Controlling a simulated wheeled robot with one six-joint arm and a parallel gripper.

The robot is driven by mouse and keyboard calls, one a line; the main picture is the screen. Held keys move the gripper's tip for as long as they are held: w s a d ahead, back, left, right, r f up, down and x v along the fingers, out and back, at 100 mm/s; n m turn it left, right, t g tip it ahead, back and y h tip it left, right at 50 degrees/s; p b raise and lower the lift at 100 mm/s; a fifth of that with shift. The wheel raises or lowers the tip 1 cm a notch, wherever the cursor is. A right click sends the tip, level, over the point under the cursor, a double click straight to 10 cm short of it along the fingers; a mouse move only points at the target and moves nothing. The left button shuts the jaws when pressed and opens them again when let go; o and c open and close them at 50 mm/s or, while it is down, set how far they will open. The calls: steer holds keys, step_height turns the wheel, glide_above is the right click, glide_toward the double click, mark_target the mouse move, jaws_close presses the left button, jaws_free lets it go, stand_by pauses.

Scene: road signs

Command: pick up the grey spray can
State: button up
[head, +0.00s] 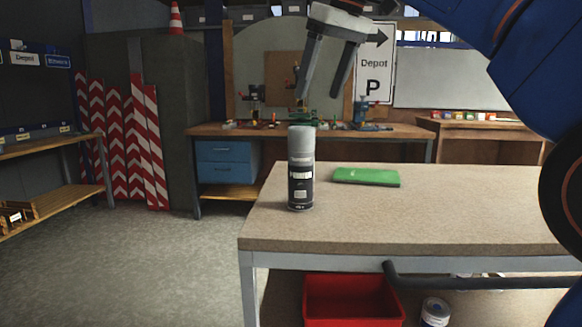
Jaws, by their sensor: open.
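The grey spray can (301,170) stands upright near the left end of the workbench top (440,215). It has a pale grey cap and upper part and a dark label. My gripper (318,98) shows above the can, pointing down, its two fingers apart with nothing between them. The fingertips appear higher than the can's cap and not touching it. How far my gripper is from the can in depth is hard to tell.
A green flat object (366,177) lies right of the can. A red bin (353,300) and a small tin (435,311) are below the bench. A cluttered bench (400,132) stands behind. Floor (160,260) on the left is clear.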

mark_target(307, 128)
steer(key=x, duration=1.1)
steer(key=shift+a+f, duration=0.1)
steer(key=shift+f, duration=0.3)
steer(key=shift+a+x, duration=0.15)
steer(key=shift+x, duration=1.2)
steer(key=shift+a+x, duration=0.15)
steer(key=shift+x, duration=1.25)
steer(key=shift+r, duration=0.1)
steer(key=shift+c, duration=0.6)
steer(key=c, duration=1.3)
